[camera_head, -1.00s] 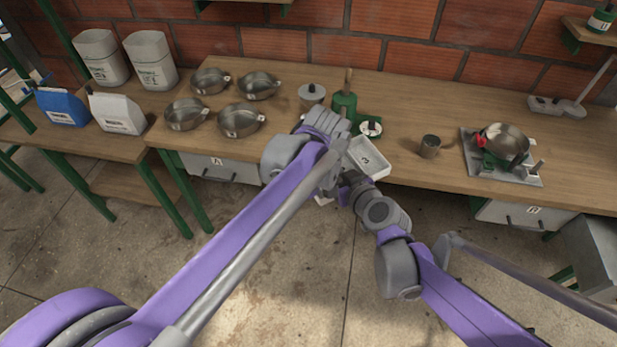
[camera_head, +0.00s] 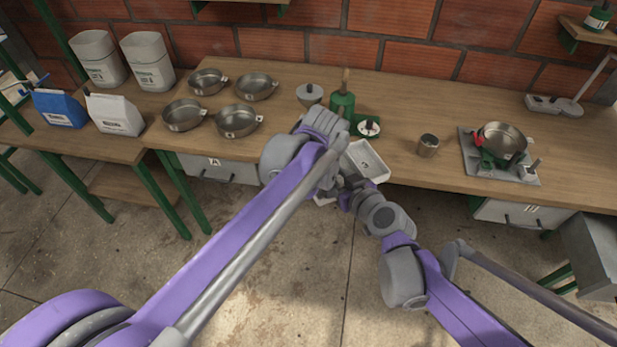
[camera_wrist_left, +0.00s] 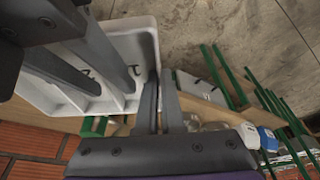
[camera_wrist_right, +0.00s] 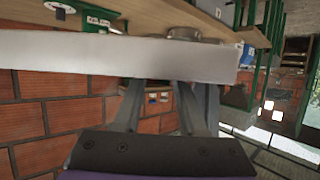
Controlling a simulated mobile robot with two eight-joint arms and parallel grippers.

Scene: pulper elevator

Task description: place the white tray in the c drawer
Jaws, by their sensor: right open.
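The white tray (camera_head: 371,163) is held up at the table's front edge, partly hidden by my arms. It fills the upper left of the left wrist view (camera_wrist_left: 143,40), with dark marks inside. My left gripper (camera_wrist_left: 159,76) has its fingers close together on the tray's side wall. My right gripper (camera_wrist_right: 160,88) is open, its fingers spread just at the tray's long pale wall (camera_wrist_right: 110,58); I cannot tell whether they touch it. Its dark fingers also reach over the tray in the left wrist view. A pale piece (camera_head: 325,200) shows below my grippers; I cannot make out a C drawer.
The wooden table (camera_head: 300,130) carries several metal pans (camera_head: 240,120), a green press (camera_head: 342,104), a metal cup (camera_head: 428,146) and a burner with a pot (camera_head: 500,140). Drawer A (camera_head: 220,168) and another drawer (camera_head: 525,214) hang below it. Open floor lies in front.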

